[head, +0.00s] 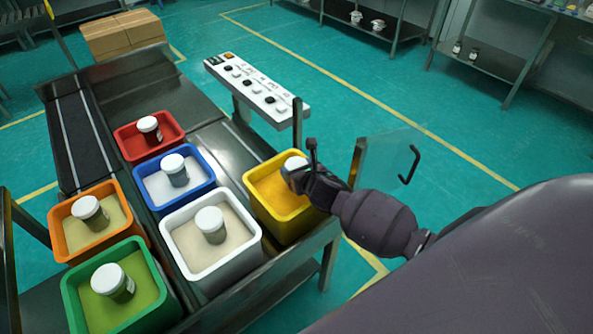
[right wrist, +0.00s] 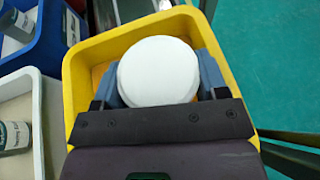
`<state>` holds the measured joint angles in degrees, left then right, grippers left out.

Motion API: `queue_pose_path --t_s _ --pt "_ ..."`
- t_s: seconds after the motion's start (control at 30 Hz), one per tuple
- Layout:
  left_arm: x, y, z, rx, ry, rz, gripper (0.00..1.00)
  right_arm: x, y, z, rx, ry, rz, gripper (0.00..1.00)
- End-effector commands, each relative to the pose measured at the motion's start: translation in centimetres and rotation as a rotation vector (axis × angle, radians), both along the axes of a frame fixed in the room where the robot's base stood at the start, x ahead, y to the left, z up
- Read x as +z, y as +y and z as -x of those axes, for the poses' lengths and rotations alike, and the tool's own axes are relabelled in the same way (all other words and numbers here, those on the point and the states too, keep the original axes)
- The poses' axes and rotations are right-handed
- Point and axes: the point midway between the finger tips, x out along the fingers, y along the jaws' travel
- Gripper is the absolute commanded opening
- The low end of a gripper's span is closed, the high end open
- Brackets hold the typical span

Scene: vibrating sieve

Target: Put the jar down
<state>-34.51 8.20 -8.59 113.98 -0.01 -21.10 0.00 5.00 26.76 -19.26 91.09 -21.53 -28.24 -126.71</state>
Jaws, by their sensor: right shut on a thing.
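A jar with a white lid (head: 294,164) is at the yellow bin (head: 287,230), partly hidden by my right gripper. My right gripper (head: 302,172) is shut on this jar. In the right wrist view the white lid (right wrist: 159,71) sits between the two fingers, above or inside the yellow bin (right wrist: 73,84). I cannot tell whether the jar touches the bin's bottom. My left gripper is not in view.
Red (head: 176,128), blue (head: 209,184), white (head: 249,247), orange (head: 66,252) and green (head: 142,322) bins each hold a white-lidded jar. A white control panel (head: 256,90) stands behind the yellow bin. A clear panel with a black handle (head: 409,164) is right of my gripper.

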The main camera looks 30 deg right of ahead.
Motion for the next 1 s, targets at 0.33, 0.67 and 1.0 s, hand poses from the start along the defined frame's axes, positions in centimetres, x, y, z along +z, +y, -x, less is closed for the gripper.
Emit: queue_pose_path --t_s 0.33,0.67,1.0 --pt "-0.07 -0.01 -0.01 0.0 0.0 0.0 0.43 -0.29 -0.02 -0.06 0.0 -0.002 0.0 0.41" --pt "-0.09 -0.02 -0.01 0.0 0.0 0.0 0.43 -0.43 -0.03 -0.05 0.0 -0.001 -0.001 0.92" --pt "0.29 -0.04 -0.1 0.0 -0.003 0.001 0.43 0.19 -0.04 0.59 0.0 -0.002 0.001 0.92"
